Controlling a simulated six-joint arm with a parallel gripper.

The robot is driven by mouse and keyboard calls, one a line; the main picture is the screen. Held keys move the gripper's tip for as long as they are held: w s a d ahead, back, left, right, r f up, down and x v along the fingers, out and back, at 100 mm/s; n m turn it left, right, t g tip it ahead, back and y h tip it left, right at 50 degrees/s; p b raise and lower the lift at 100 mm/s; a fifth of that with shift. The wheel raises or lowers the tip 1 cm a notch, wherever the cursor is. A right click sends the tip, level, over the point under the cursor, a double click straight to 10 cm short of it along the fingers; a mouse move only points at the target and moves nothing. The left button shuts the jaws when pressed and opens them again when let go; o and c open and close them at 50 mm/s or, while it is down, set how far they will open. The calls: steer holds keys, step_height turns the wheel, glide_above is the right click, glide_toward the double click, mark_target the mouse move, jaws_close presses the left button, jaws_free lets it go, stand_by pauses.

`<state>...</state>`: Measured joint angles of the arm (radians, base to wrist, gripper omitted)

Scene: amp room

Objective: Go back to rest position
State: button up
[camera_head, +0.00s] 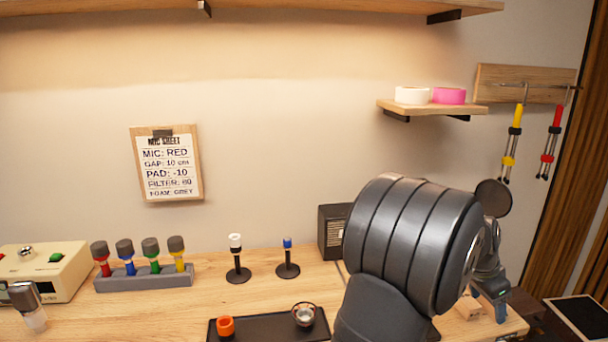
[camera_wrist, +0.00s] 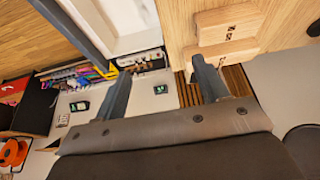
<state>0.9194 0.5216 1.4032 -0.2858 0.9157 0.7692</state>
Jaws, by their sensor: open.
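My gripper (camera_head: 497,298) is at the right end of the wooden bench (camera_head: 90,318) in the head view, partly hidden behind my own dark arm. In the wrist view its two fingers (camera_wrist: 160,78) are spread apart with nothing between them. Light wooden blocks with dark markings (camera_wrist: 228,35) lie beyond the right finger in the wrist view. A light wooden block (camera_head: 468,308) also shows beside my gripper in the head view.
Four coloured microphones stand in a grey rack (camera_head: 145,283). Two small stands (camera_head: 238,274) and (camera_head: 287,270) are on the bench, with a black tray (camera_head: 262,328) in front. A black box (camera_head: 332,230) is left of my arm. A shelf (camera_head: 430,107) hangs above.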

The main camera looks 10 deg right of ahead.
steer(key=w+a+f, duration=0.1)
steer(key=w+f, duration=0.1)
steer(key=w, duration=0.3)
steer(key=shift+w+f, duration=0.15)
steer(key=shift+f, duration=0.25)
stand_by(1.1)
